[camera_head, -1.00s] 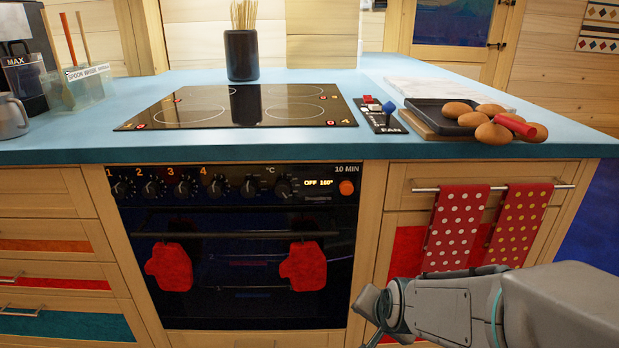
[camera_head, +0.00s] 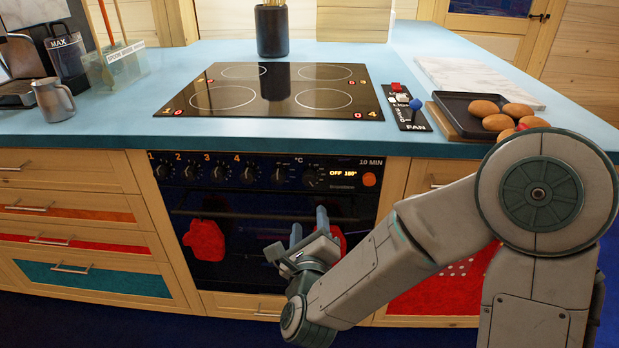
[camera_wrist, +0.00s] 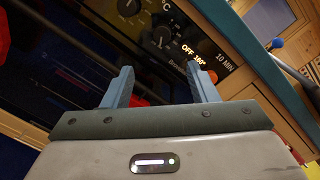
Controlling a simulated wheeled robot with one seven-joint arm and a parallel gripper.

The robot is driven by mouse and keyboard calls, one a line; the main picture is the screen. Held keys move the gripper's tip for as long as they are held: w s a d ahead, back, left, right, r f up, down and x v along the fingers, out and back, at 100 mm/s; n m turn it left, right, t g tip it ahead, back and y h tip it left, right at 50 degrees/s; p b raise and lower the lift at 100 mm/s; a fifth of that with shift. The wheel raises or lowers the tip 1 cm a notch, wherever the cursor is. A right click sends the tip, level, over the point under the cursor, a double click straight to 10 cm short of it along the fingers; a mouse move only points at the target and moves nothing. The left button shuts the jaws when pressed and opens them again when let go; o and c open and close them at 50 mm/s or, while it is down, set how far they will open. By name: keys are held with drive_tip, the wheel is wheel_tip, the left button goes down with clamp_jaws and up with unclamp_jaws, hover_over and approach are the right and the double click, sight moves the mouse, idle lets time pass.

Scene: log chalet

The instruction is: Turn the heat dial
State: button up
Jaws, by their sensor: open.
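The oven's control panel carries a row of black dials under the cooktop. Two dials sit beside the °C mark: a left one (camera_head: 278,175) and a right one (camera_head: 311,177), next to the display reading OFF and what looks like 180°. In the wrist view the right dial (camera_wrist: 162,37) and part of the left dial (camera_wrist: 128,6) show beyond the fingertips. Which one is the heat dial I cannot tell for sure. My gripper (camera_head: 308,226) is open and empty, below the panel in front of the oven door. Its blue fingers (camera_wrist: 161,78) point toward the panel, apart from the dials.
A door handle bar (camera_head: 260,216) with red mitts (camera_head: 205,241) runs below the dials. An orange button (camera_head: 369,180) is right of the display.

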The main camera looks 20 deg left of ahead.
sight(309, 182)
drive_tip(key=x, duration=0.7)
drive_tip(key=b+x, duration=0.1)
drive_tip(key=x, duration=0.5)
drive_tip(key=shift+w+r, duration=0.25)
drive_tip(key=shift+w, duration=0.15)
drive_tip(key=shift+c, duration=0.3)
drive_tip(key=c, duration=0.9)
